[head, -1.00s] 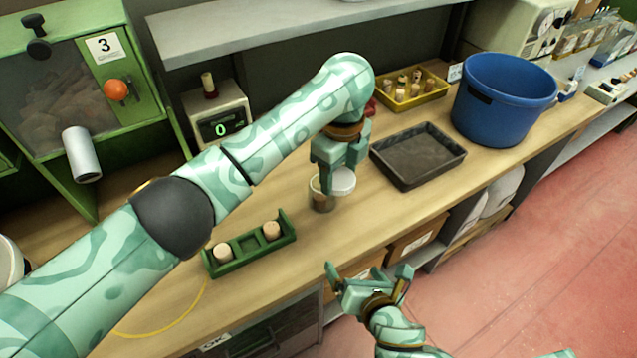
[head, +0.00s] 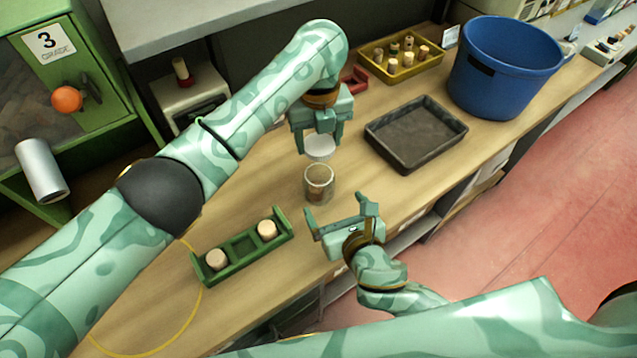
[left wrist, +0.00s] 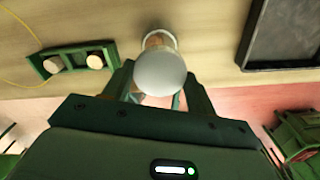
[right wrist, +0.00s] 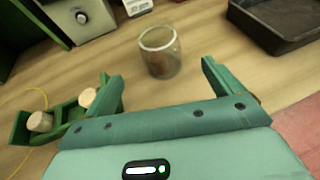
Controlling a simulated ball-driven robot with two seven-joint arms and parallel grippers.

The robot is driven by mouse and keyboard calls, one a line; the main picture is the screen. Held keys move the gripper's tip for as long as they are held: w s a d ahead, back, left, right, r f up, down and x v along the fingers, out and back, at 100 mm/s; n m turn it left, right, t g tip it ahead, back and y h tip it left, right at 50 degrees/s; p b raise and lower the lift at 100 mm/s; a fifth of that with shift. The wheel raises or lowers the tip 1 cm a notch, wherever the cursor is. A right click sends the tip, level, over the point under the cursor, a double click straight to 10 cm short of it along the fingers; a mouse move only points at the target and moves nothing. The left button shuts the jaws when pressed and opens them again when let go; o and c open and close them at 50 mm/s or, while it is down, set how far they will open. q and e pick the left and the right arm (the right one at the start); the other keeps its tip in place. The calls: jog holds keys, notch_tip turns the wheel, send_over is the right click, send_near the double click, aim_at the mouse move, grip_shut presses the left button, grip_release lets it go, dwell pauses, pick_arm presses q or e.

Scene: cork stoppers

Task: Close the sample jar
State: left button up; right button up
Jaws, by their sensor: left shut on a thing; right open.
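The sample jar (head: 319,184) is a small clear glass jar with brown contents, standing upright and uncovered on the wooden counter. My left gripper (head: 319,138) is shut on a round white lid (head: 320,150), held up beyond the jar in the head view. In the left wrist view the lid (left wrist: 160,73) hides much of the jar (left wrist: 160,40). My right gripper (head: 338,208) is open and empty, close to the jar on its near side. In the right wrist view the jar (right wrist: 159,56) stands ahead of the spread fingers, apart from them.
A green rack (head: 243,262) with two corks sits left of my right gripper. A dark tray (head: 440,157), a blue bucket (head: 505,75) and a yellow bin (head: 399,75) of corks stand to the right and back. A scale (head: 190,100) stands behind. Counter around the jar is clear.

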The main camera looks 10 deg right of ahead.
jog(key=x, duration=1)
jog(key=shift+w, duration=0.1)
jog(key=shift+c, duration=0.3)
jog(key=c, duration=1.4)
pick_arm(q)
send_over(319, 163)
jog(key=s, duration=0.3)
jog(key=shift+w+a+f, duration=0.15)
jog(key=shift+f, duration=1.1)
jog(key=shift+w+a+f, duration=0.1)
jog(key=shift+a+f, duration=0.05)
jog(key=shift+f, duration=1.1)
jog(key=shift+f, duration=0.85)
jog(key=shift+f, duration=0.55)
